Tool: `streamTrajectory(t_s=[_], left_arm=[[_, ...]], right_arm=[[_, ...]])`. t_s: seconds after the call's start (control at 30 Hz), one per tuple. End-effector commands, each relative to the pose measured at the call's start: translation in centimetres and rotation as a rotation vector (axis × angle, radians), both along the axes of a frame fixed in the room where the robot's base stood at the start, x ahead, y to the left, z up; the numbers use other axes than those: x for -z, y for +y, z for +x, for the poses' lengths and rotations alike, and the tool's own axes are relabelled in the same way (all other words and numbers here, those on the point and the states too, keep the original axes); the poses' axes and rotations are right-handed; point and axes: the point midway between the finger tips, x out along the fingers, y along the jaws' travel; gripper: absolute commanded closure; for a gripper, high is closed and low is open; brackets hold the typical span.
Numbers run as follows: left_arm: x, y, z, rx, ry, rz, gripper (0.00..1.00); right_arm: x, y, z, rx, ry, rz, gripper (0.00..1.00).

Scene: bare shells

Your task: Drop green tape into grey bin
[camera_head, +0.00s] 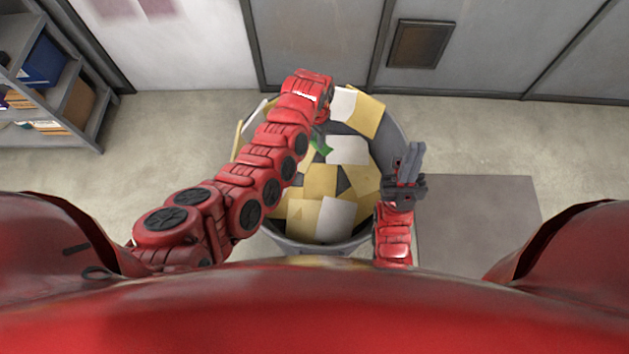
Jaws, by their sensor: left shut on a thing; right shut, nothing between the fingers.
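The grey bin (391,133) stands on the floor in front of me, filled with yellow and white sheets. My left arm reaches across the bin, and its gripper (322,122) is over the sheets, largely hidden behind my own wrist. A bit of the green tape (321,143) shows just below that wrist, over the bin's opening; the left gripper is shut on it. The rest of the tape is hidden. My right gripper (411,160) is shut and empty, pointing up at the bin's right rim.
A shelf unit (62,100) with a blue box and books stands at the left. A wall with grey panels (310,45) is behind the bin. A dark flat mat (478,225) lies on the floor at the right. Floor on both sides of the bin is clear.

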Motion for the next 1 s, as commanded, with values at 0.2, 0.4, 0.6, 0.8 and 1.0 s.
streamTrajectory(t_s=[0.2,0.4,0.6,0.8,1.0], left_arm=[[3.1,0.1,0.1,-0.003,-0.001,0.0,1.0],[5.1,0.1,0.0,-0.004,-0.001,0.001,1.0],[5.3,0.1,0.0,-0.004,0.0,0.0,1.0],[5.3,0.1,0.0,-0.004,-0.001,0.001,0.51],[5.3,0.1,0.0,-0.004,-0.001,0.001,0.29]], right_arm=[[2.7,0.0,0.0,0.0,0.0,0.0,1.0],[4.4,0.0,0.0,0.0,0.0,0.0,1.0],[4.4,0.0,0.0,0.0,0.0,0.0,1.0],[4.4,0.0,0.0,0.0,0.0,0.0,1.0],[4.4,0.0,0.0,0.0,0.0,0.0,1.0]])
